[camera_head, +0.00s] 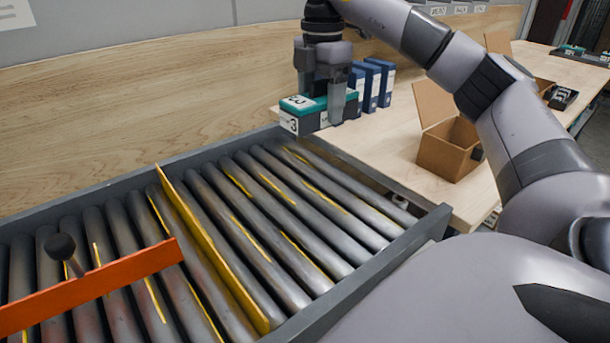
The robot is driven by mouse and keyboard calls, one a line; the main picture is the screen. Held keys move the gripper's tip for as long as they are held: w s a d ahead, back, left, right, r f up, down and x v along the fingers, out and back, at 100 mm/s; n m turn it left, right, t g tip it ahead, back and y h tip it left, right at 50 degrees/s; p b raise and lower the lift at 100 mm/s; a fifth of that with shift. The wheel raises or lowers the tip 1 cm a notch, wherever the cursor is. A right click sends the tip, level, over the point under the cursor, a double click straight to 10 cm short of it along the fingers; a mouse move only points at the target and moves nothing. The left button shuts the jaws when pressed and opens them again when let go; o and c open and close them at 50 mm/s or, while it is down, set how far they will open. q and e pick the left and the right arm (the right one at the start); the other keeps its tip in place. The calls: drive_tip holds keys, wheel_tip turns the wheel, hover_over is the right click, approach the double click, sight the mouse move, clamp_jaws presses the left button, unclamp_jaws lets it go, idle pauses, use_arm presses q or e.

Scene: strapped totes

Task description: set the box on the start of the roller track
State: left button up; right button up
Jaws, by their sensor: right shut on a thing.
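My right gripper (323,92) points down and is shut on a small box (304,121) with a teal top, dark sides and a white label marked 3. The box is held above the far right end of the roller track (270,205), near its back rail; no contact with the rollers can be made out. The track has grey metal rollers with yellow marks. A yellow divider (215,250) crosses it. My left gripper is not in view.
An orange bar (95,287) with a dark knob (61,247) lies over the left rollers. A wooden wall panel (130,100) runs behind the track. The rollers right of the divider are clear.

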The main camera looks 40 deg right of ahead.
wheel_tip(320, 180, down, 11)
drive_tip(key=b, duration=0.3)
drive_tip(key=shift+f, duration=0.2)
drive_tip(key=shift+f+b, duration=0.35)
drive_tip(key=shift+f, duration=2.05)
drive_tip(key=shift+f, duration=0.2)
drive_tip(key=o, duration=1.3)
